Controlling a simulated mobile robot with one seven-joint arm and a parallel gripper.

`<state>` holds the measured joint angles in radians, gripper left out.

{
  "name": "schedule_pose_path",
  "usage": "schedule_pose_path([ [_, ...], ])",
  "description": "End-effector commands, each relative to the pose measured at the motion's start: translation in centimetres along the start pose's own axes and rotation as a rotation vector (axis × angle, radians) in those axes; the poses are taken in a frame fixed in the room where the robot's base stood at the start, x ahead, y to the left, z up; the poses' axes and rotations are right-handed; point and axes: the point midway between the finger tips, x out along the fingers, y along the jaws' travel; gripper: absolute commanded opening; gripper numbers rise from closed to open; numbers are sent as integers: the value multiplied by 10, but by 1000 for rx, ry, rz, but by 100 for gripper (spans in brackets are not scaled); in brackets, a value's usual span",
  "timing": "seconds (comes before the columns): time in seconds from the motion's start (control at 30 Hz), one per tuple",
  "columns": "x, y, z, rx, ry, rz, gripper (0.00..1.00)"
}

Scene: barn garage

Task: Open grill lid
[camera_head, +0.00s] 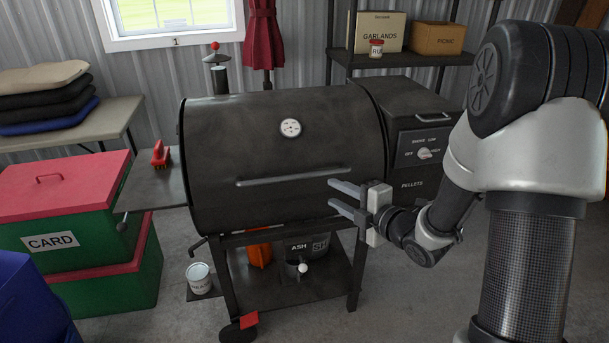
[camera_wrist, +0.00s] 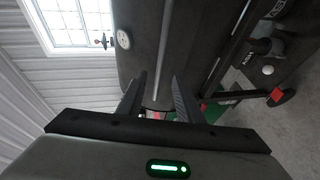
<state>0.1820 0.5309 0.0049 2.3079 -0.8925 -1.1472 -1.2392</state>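The black barrel grill stands in the middle of the head view, its lid (camera_head: 270,145) shut, with a round white gauge (camera_head: 290,128) on it. A long grey handle bar (camera_head: 290,176) runs across the lid's lower front. My gripper (camera_head: 338,196) is open and empty in front of the lid's lower right, near the handle's right end. In the wrist view the lid (camera_wrist: 185,30) appears turned on its side, and the handle (camera_wrist: 162,50) runs toward the space between the two fingers (camera_wrist: 160,95). The fingers appear apart from the handle.
A pellet hopper (camera_head: 410,120) adjoins the grill on the right. A side shelf with a red brush (camera_head: 160,154) is on the left, beside red-and-green boxes (camera_head: 60,215). Below are an ash bucket (camera_head: 305,262) and a small can (camera_head: 199,278). The floor in front is partly open.

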Motion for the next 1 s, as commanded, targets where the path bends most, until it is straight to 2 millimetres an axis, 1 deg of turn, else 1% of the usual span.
schedule_pose_path([
  [0.03,2,-9,-3,-11,23,17,33],
  [0.07,3,-10,-5,-18,33,25,33],
  [0.17,8,-10,-8,-28,48,38,33],
  [0.27,19,-9,-10,-29,50,39,33],
  [0.37,37,-8,-11,-28,50,39,33],
  [0.8,133,-5,-15,-26,48,38,33],
  [0.9,150,-4,-15,-25,46,38,33],
  [1.0,163,-3,-15,-26,46,39,33],
])
